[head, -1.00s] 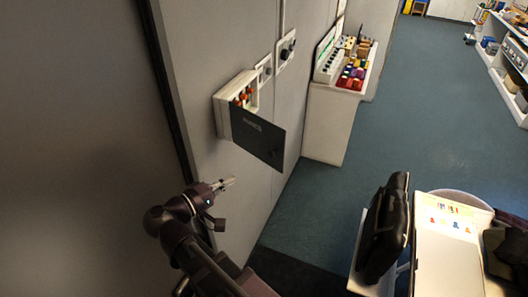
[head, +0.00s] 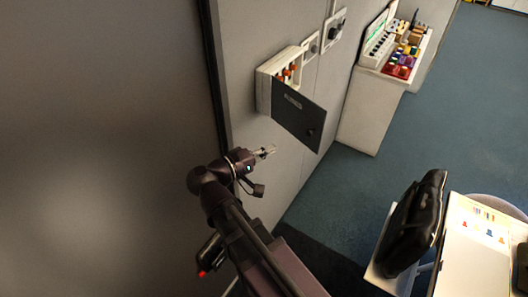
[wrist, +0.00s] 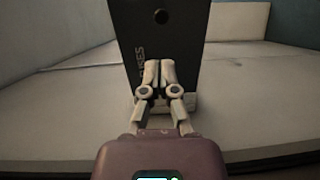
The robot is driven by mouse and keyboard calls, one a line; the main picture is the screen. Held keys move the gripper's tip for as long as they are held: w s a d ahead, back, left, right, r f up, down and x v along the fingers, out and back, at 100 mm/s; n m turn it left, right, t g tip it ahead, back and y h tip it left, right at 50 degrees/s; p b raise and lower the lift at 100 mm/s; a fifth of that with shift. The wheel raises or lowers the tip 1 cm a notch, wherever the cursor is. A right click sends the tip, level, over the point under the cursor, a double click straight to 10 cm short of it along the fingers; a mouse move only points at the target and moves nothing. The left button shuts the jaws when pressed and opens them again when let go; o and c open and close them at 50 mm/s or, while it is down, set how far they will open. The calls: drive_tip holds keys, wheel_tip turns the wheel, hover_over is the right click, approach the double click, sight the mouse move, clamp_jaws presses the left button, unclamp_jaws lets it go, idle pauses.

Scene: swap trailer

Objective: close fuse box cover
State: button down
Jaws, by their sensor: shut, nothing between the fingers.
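The fuse box (head: 264,91) is a white box on the grey wall, with orange and red parts showing inside. Its dark cover (head: 298,118) stands open, swung out from the box toward the lower right. My gripper (head: 270,151) is shut and empty, below the cover and apart from it in the head view. In the wrist view the dark cover (wrist: 188,40) rises ahead of my gripper (wrist: 159,66), with a round hole near its top and sideways lettering partly hidden by the fingers. Whether the fingertips touch it cannot be told there.
Two small wall panels (head: 335,27) sit right of the fuse box. A white cabinet (head: 366,112) with colourful items stands beyond. Blue floor (head: 345,190) between is clear.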

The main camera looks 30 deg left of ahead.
sight(308, 133)
drive_tip(key=shift+b+x, duration=0.3)
drive_tip(key=shift+x, duration=5.3)
